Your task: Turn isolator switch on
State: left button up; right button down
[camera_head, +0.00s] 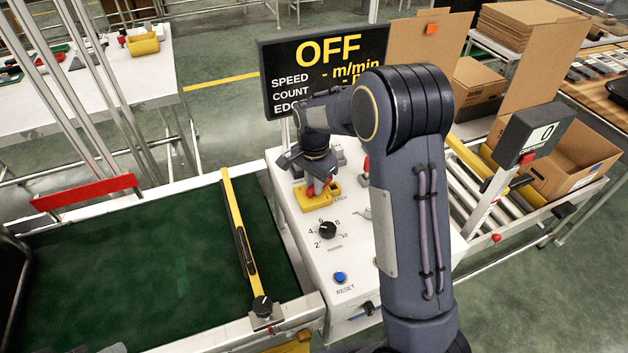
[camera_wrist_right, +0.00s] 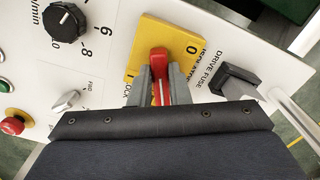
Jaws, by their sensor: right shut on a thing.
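The isolator switch is a red handle (camera_wrist_right: 159,62) on a yellow plate (camera_wrist_right: 148,37) on the white control panel. In the wrist view a "0" shows on the plate to the right of the handle. My right gripper (camera_wrist_right: 160,88) is shut on the red handle, one finger on each side. In the head view the yellow plate (camera_head: 312,200) and red handle (camera_head: 318,187) show under my right gripper, partly hidden by it. The display (camera_head: 320,65) behind reads OFF. My left gripper is not in view.
A numbered black knob (camera_head: 327,230) and a blue RESET button (camera_head: 340,277) are on the panel. The "DRIVE FUSE" block (camera_wrist_right: 232,80) sits close beside the gripper. A green conveyor belt (camera_head: 130,270) lies to the left. A counter box (camera_head: 532,137) and cartons stand right.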

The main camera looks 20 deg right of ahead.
jog(key=m+p, duration=0.1)
jog(key=m, duration=0.3)
jog(key=shift+r+m, duration=0.1)
jog(key=shift+m, duration=0.3)
dwell(0.4)
jog(key=c, duration=1.4)
grip_release()
jog(key=shift+o, duration=0.2)
jog(key=shift+r, duration=3.85)
